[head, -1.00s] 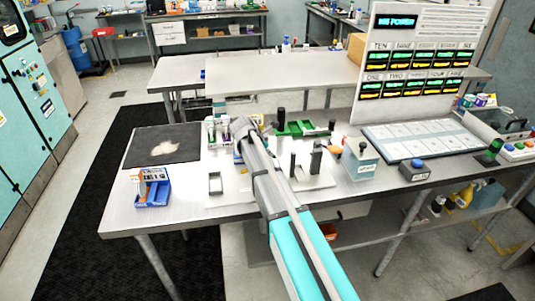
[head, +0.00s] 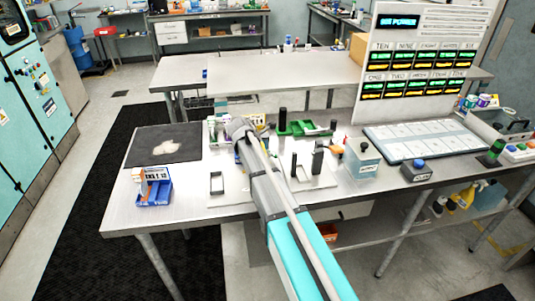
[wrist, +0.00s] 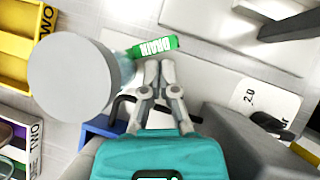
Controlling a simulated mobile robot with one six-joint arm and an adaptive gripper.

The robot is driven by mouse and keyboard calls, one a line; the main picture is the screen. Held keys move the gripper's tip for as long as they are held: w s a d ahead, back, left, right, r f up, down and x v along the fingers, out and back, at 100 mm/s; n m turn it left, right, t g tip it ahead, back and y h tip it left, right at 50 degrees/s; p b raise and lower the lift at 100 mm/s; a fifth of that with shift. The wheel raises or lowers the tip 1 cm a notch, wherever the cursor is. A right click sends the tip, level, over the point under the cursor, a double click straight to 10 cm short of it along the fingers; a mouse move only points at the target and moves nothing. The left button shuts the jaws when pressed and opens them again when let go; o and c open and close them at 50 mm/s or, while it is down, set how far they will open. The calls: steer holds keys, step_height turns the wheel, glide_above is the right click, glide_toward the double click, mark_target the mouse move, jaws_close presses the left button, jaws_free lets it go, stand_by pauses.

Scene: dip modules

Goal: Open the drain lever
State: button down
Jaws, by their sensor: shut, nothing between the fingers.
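The drain lever shows in the wrist view as a green handle (wrist: 153,47) marked DRAIN, lying slightly tilted above the fingers. My gripper (wrist: 159,64) is shut and empty, its fingertips just below the green handle in the picture. I cannot tell whether they touch it. A large pale grey round part (wrist: 72,80) is left of the handle, and the handle's left end is near its edge. In the head view my arm reaches over the bench and hides the lever and the fingers.
A yellow bin (wrist: 22,32) marked TWO is at the upper left of the wrist view. A white plate marked 2.0 (wrist: 272,100) is at the right. On the bench (head: 190,215) stand a blue box (head: 155,196), a dark mat (head: 150,146) and a green tray (head: 300,129).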

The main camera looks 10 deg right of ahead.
steer(key=shift+r, duration=0.1)
steer(key=p+v, duration=0.4)
steer(key=v, duration=0.1)
steer(key=shift+s+d+r+p, duration=0.1)
steer(key=shift+s+r+p, duration=0.2)
steer(key=shift+s+p, duration=0.1)
steer(key=s+p+v, duration=0.1)
steer(key=p+v, duration=0.5)
steer(key=v, duration=0.2)
steer(key=shift+p, duration=0.3)
steer(key=shift+s, duration=0.1)
stand_by(0.6)
